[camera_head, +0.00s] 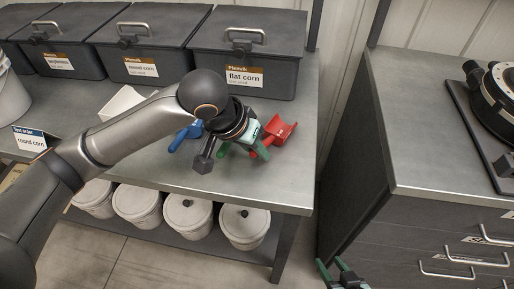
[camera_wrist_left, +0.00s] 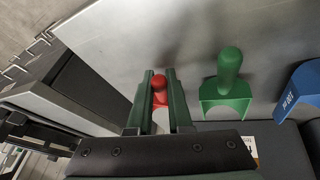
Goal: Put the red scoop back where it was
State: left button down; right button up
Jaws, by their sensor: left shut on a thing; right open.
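The red scoop (camera_head: 281,128) is at the right part of the grey bench, near the flat corn bin. My left gripper (camera_head: 260,144) is shut on its handle; the red handle (camera_wrist_left: 159,84) shows between the green fingers (camera_wrist_left: 160,98) in the left wrist view. I cannot tell whether the scoop touches the bench. A green scoop (camera_wrist_left: 228,84) lies beside it, mostly hidden behind my gripper in the head view. A blue scoop (camera_head: 184,136) lies further left. My right gripper (camera_head: 332,266) is open and empty, low by the gap between bench and cabinet.
The bench (camera_head: 278,186) has bare room in front of the scoops. Lidded bins, including flat corn (camera_head: 254,54), line the back. White buckets (camera_head: 186,218) stand below. A drawer cabinet (camera_head: 425,150) is at right.

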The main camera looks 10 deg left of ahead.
pick_arm(q)
jog(key=c, duration=0.9)
grip_release()
jog(key=shift+o, duration=0.3)
pick_arm(e)
jog(key=shift+s+d+f, duration=0.1)
jog(key=shift+f, duration=0.15)
pick_arm(q)
jog(key=shift+r, duration=0.1)
pick_arm(e)
jog(key=shift+s+f, duration=0.15)
pick_arm(q)
jog(key=p+v, duration=0.2)
jog(key=v, duration=1)
jog(key=shift+p, duration=0.3)
pick_arm(e)
jog(key=shift+s+d+r+h, duration=0.3)
jog(key=shift+d+r, duration=0.45)
